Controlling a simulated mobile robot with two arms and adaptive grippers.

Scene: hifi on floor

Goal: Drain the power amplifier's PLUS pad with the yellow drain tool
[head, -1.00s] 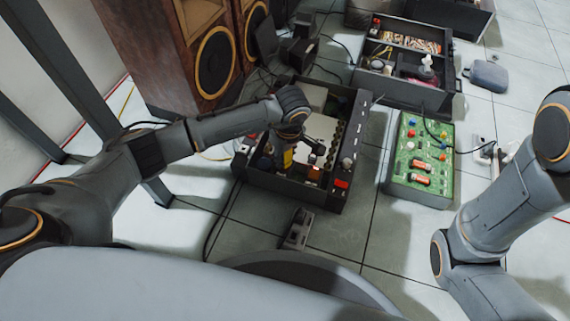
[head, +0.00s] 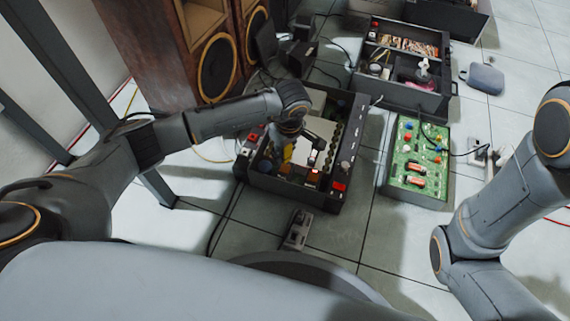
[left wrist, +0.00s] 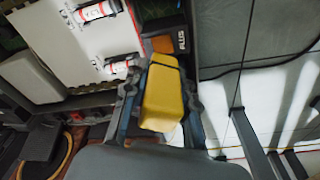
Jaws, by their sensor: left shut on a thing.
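The power amplifier (head: 262,184) is an open black case on the floor, left of the middle in the head view. My left gripper (head: 290,146) reaches down into it and is shut on the yellow drain tool (head: 287,153). In the left wrist view the tool (left wrist: 163,98) sits between the two fingers. Its far end has a dark band and lies right beside the orange PLUS pad (left wrist: 163,45), whose label reads PLUS. I cannot tell whether the tip touches the pad. My right gripper is out of view.
A green circuit board (head: 405,178) in a dark case lies to the right. Another open case (head: 400,94) stands behind. Tall wooden speakers (head: 150,50) stand at the back left. Red-and-white cylinders (left wrist: 97,12) sit inside the amplifier. A small grey device (head: 298,230) lies in front.

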